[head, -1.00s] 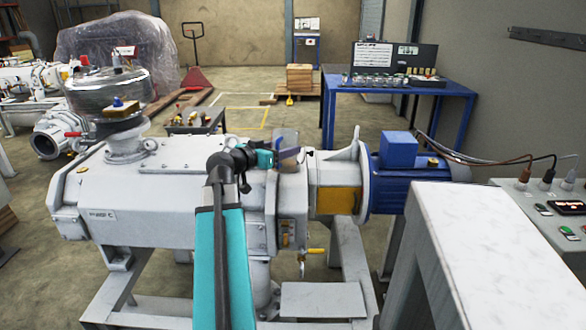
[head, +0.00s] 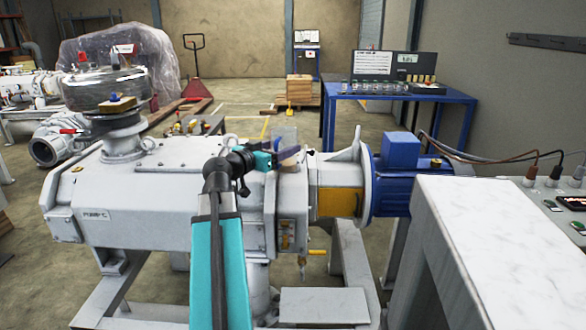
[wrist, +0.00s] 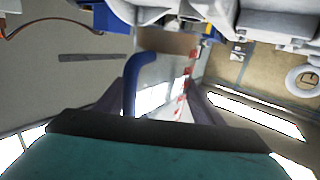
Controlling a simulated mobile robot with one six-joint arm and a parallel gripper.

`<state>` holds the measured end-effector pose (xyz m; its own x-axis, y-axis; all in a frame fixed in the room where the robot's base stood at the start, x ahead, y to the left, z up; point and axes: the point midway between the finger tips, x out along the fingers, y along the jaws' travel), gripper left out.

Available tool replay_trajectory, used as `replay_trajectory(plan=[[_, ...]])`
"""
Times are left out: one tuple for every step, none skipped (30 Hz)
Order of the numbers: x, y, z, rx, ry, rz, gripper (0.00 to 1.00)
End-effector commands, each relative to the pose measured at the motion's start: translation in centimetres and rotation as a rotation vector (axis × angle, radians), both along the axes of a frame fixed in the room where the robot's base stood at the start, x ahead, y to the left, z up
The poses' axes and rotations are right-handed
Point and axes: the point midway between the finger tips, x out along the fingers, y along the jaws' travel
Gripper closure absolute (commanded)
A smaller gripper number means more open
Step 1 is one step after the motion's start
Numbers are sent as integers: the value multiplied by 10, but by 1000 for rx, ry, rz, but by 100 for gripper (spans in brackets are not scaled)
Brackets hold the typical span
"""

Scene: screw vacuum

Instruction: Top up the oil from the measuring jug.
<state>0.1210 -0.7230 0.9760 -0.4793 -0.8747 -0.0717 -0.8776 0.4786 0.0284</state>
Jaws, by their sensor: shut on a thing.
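The measuring jug (wrist: 165,80) is clear, with a blue handle and red marks. My gripper (head: 284,158) is shut on it, with a dark finger on each side in the wrist view. A brown patch, seemingly oil, shows at the jug's far end there. In the head view the small jug (head: 285,136) is above the right part of the grey pump (head: 165,195), partly hidden by my gripper. I cannot tell its exact tilt, or see the filler opening or any oil stream. A yellow-handled valve (head: 316,252) is low on the pump.
A blue motor (head: 397,180) adjoins the pump on the right. A pale-topped bench (head: 470,225) and a control box (head: 560,200) stand at right front. A blue table (head: 400,97) with a case is behind. Open floor lies beyond the pump.

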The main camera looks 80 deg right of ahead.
Motion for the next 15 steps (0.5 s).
replay_trajectory(plan=[[0, 0, -3, -6, 1, 0, 77], [0, 0, -3, -10, 2, 0, 77], [0, 1, -3, -14, 3, 0, 77], [0, 1, -3, -17, 4, 0, 77], [0, 1, -3, -20, 4, 0, 77], [0, 1, -3, -25, 4, 0, 77], [0, 1, -3, -28, 4, 0, 77], [0, 1, -3, -32, 5, 0, 77], [0, 2, -4, -36, 5, 0, 77], [0, 2, -4, -40, 5, 0, 77], [0, 2, -4, -42, 5, 1, 77], [0, 2, -4, -46, 5, 1, 77], [0, 3, -4, -49, 5, 1, 77], [0, 3, -4, -53, 6, 1, 77], [0, 3, -4, -57, 7, 1, 77]])
